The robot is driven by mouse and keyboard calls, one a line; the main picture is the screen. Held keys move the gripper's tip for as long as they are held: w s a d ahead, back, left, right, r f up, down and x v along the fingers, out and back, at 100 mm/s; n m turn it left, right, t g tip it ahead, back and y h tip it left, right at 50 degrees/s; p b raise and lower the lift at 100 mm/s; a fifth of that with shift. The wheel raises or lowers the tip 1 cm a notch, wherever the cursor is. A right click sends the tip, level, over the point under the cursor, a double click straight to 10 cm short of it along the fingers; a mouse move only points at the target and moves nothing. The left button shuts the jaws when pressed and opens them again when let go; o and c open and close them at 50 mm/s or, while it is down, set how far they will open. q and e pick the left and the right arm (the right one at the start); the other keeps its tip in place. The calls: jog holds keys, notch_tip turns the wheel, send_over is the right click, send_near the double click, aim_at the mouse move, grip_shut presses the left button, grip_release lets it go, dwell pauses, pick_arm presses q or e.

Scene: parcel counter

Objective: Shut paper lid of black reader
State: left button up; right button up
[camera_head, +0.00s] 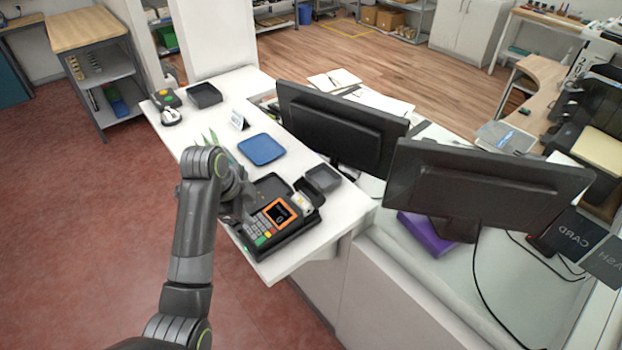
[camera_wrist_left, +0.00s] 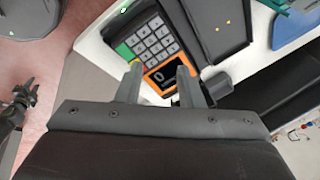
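The black card reader (camera_head: 268,228) lies near the counter's front edge, with a keypad and an orange-framed screen. Its keypad and screen (camera_wrist_left: 160,75) also show in the left wrist view. A white paper roll (camera_head: 301,203) is exposed at its right end. A dark grey raised piece (camera_head: 323,178) stands behind the roll and looks like the open paper lid. A grey piece (camera_wrist_left: 219,86) right of the fingers may be this lid. My left gripper (camera_wrist_left: 160,86) is open and empty over the screen and keypad; the wrist partly hides the reader in the head view.
A blue tray (camera_head: 261,149) lies behind the reader, with a small sign (camera_head: 239,120) and a dark tray (camera_head: 204,95) farther back. Two monitors (camera_head: 335,130) (camera_head: 480,188) stand close on the right. The counter's front edge is near the reader.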

pick_arm(q)
jog(key=w+d+r+m, duration=0.4)
jog(key=d+r, duration=0.1)
jog(key=r, duration=0.2)
jog(key=m, duration=0.6)
send_near(318, 186)
jog(key=shift+g, duration=0.5)
jog(key=b+x, duration=0.2)
jog(key=b, duration=0.5)
jog(key=b+x, duration=0.2)
jog(key=b, duration=0.5)
jog(key=w+b+x, duration=0.1)
jog(key=b, duration=0.6)
jog(key=shift+d+f+b, duration=0.1)
jog(key=shift+f+b, duration=0.2)
jog(key=shift+b, duration=0.05)
jog(key=shift+w+d+f, duration=0.1)
jog(key=shift+d+f, duration=0.05)
jog(key=shift+f, duration=0.45)
